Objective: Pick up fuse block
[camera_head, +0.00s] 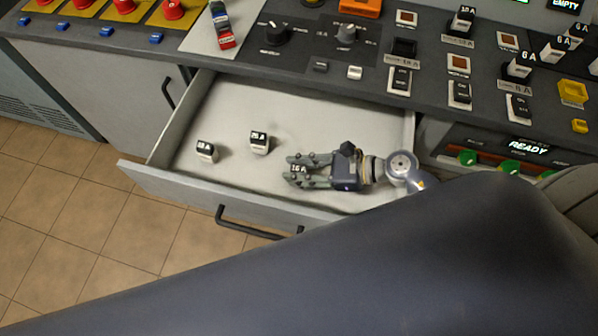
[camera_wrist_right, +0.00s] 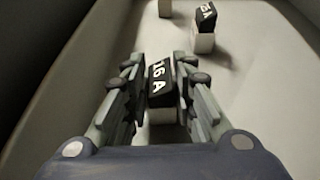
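A fuse block (camera_head: 298,169) with a black top marked "16 A" sits between the fingers of my right gripper (camera_head: 291,170) in the open drawer. In the right wrist view the black-and-white block (camera_wrist_right: 161,90) stands between the two fingers (camera_wrist_right: 160,75), very close to both. I cannot tell whether the pads press on it or whether it touches the drawer floor. Two more fuse blocks stand in the drawer, one near the middle (camera_head: 259,143) and one to the left (camera_head: 207,151). My left gripper is not in view.
The pale drawer (camera_head: 225,105) is pulled out, with a dark handle (camera_head: 248,225) on its front. The control panel (camera_head: 300,45) with switches and mounted fuses runs above. The drawer's left part has bare floor. A large dark arm link of mine covers the lower right.

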